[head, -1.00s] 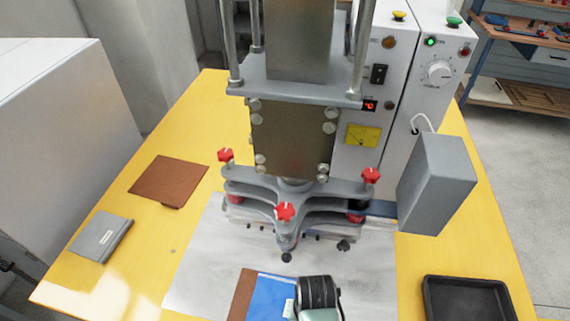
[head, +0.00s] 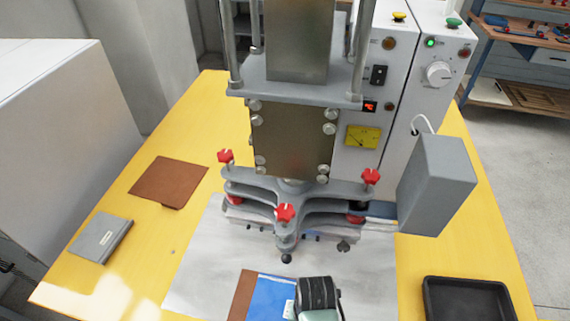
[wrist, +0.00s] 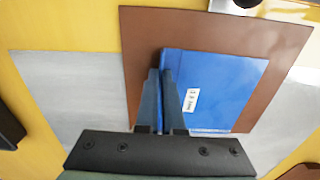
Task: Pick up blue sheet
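The blue sheet (wrist: 225,80), with a small white label, overlaps a larger brown sheet (wrist: 285,45) in the wrist view. In the head view the blue sheet (head: 265,300) shows at the bottom, left of my gripper, with a strip of brown along its left. In the head view my wrist (head: 318,292) hides the right part of the sheet and the fingertips.
The press (head: 290,200) with red knobs stands just behind the sheets. A grey box (head: 438,185) hangs to its right. A black tray (head: 465,300) is at the front right. Another brown sheet (head: 168,182) and a grey item (head: 100,238) lie left on the yellow table.

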